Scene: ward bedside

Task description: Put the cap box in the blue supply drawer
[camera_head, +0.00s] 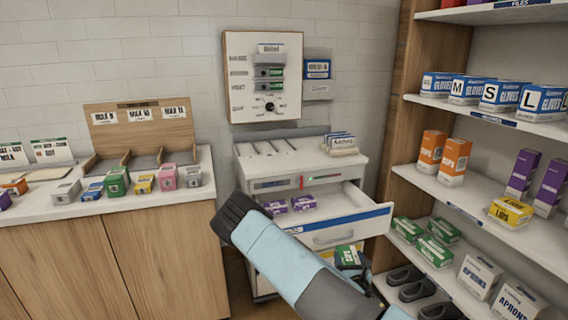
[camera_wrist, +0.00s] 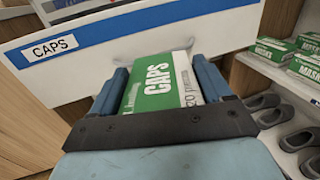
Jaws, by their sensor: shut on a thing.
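The cap box (camera_wrist: 152,88), green and white with CAPS on it, is between the two blue fingers of my gripper (camera_wrist: 161,80) in the wrist view. My gripper is shut on it. In the head view the cap box (camera_head: 347,257) shows just in front of the open drawer, with much of my gripper hidden by my arm. The supply drawer (camera_head: 335,228) is pulled out and has a blue stripe on its white front. In the wrist view the drawer front (camera_wrist: 215,22) has a CAPS label at its left, and the cap box is before it, below the stripe.
Two purple boxes (camera_head: 303,202) lie at the left inside the open drawer. The drawer's right part looks clear. A shelf unit (camera_head: 470,200) with boxes and dark shoes stands close on the right. A counter (camera_head: 110,205) with small boxes is on the left.

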